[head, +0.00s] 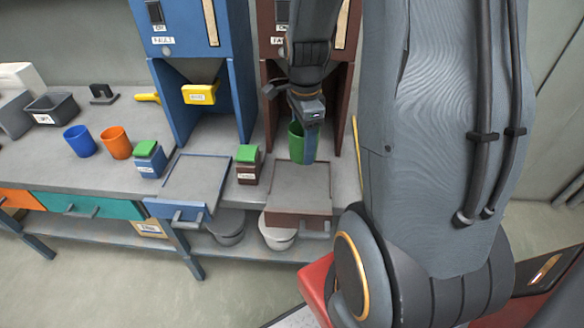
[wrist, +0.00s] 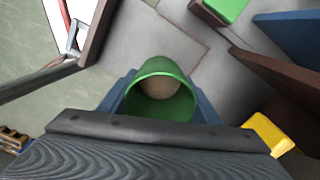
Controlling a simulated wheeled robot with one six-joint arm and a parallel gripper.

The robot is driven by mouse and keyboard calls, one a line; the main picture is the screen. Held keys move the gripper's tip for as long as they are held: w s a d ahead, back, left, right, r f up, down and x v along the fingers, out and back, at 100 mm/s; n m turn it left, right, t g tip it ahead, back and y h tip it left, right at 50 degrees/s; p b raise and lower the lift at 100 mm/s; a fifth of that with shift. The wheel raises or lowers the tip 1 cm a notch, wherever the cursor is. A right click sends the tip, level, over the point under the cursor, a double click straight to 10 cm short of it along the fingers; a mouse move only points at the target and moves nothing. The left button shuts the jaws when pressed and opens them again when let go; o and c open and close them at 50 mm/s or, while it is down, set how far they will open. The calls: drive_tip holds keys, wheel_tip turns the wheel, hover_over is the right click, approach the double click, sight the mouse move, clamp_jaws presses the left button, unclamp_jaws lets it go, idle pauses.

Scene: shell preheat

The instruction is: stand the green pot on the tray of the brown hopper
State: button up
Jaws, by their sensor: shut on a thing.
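My gripper (head: 309,125) is shut on the green pot (head: 296,146), in front of the brown hopper (head: 272,85). The pot looks upright in the head view, and its lower end shows just behind the back edge of the hopper's grey tray (head: 300,183). I cannot tell whether it touches anything below. In the wrist view the pot (wrist: 180,108) sits between my two fingers, with something round and tan inside it. The tray is bare and has a brown front. My arm hides part of the hopper.
A brown box with a green lid (head: 248,165) stands left of the tray. The blue hopper (head: 200,40) with a yellow part (head: 200,93) and its own tray (head: 197,178) is further left. Blue (head: 80,141) and orange (head: 116,142) cups stand on the bench.

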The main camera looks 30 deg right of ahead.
drive_tip(key=shift+f+p, duration=0.8)
drive_tip(key=shift+f, duration=4.15)
drive_tip(key=o, duration=1.2)
drive_tip(key=shift+f, duration=0.1)
wheel_tip(320, 180, up, 12)
drive_tip(key=shift+r+b, duration=0.1)
drive_tip(key=shift+b, duration=0.95)
drive_tip(key=s+a+r+n, duration=0.1)
drive_tip(key=s+a+n, duration=0.2)
drive_tip(key=a+n, duration=0.3)
drive_tip(key=s+a+n+t, duration=0.1)
drive_tip(key=s+a+n, duration=0.3)
drive_tip(key=n, duration=1)
drive_tip(key=shift+s+a+r, duration=0.25)
drive_tip(key=shift+a+r, duration=0.1)
drive_tip(key=shift+a, duration=1.2)
